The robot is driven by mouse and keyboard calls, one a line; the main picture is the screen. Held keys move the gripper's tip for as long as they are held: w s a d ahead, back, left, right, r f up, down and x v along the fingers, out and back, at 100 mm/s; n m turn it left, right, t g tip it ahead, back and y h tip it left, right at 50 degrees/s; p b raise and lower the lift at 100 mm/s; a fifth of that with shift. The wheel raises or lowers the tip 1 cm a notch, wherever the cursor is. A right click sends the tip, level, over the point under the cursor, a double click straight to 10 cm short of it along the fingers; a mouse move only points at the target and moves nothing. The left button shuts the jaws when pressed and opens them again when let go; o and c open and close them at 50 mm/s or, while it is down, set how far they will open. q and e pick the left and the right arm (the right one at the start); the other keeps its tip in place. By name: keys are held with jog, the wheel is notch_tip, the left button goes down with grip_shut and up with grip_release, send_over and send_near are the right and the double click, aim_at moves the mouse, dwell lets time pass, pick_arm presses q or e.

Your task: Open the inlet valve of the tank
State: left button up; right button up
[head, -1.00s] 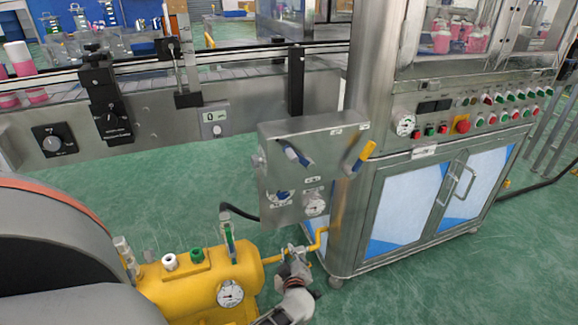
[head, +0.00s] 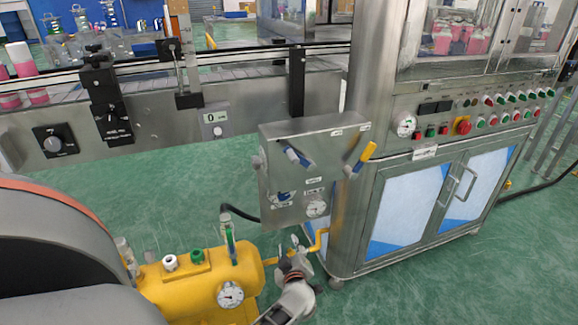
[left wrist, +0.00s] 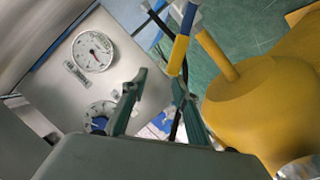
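The yellow tank (head: 205,287) lies at the lower left in the head view. A thin yellow pipe (head: 318,243) links its right end to the steel cabinet. My left gripper (head: 290,248) is at this pipe, just right of the tank, and hides the fitting there. In the left wrist view my left gripper (left wrist: 157,95) is open, its two green-grey fingers apart. A yellow-and-blue bar (left wrist: 179,55) shows beyond the fingertips; I cannot tell whether it is the valve's lever or touches a finger. The tank also shows at right (left wrist: 255,115). My right gripper is not in view.
A steel control box (head: 315,165) with blue and yellow levers, dial and gauge stands just behind the gripper. The steel cabinet (head: 430,190) is to the right, the conveyor (head: 200,95) behind. Green floor (head: 180,205) is clear between the tank and the conveyor.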

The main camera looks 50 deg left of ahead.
pick_arm(q)
jog(key=shift+r, duration=3)
